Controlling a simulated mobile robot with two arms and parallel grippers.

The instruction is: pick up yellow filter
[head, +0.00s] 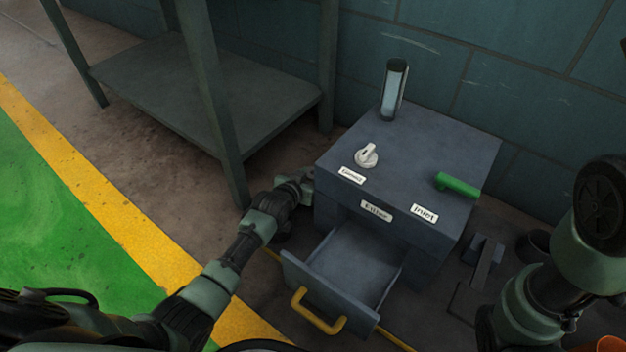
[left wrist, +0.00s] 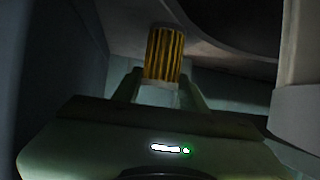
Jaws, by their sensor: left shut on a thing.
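The yellow filter (left wrist: 164,55) is a ribbed yellow cylinder with a pale lower end, seen in the left wrist view. My left gripper (left wrist: 161,83) is shut on it, with one finger on each side of its lower end. In the head view my left gripper (head: 304,183) is at the left side of the grey box (head: 345,135), low beside it; the filter is hidden there. My right arm shows at the right edge, but its gripper is out of view.
The box has an open, empty-looking drawer (head: 352,262) with a yellow handle (head: 318,313). A white knob (head: 366,154), a green handle (head: 457,184) and a clear cylinder (head: 393,90) are on the box. A metal shelf (head: 160,85) stands behind left. Green floor lies left.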

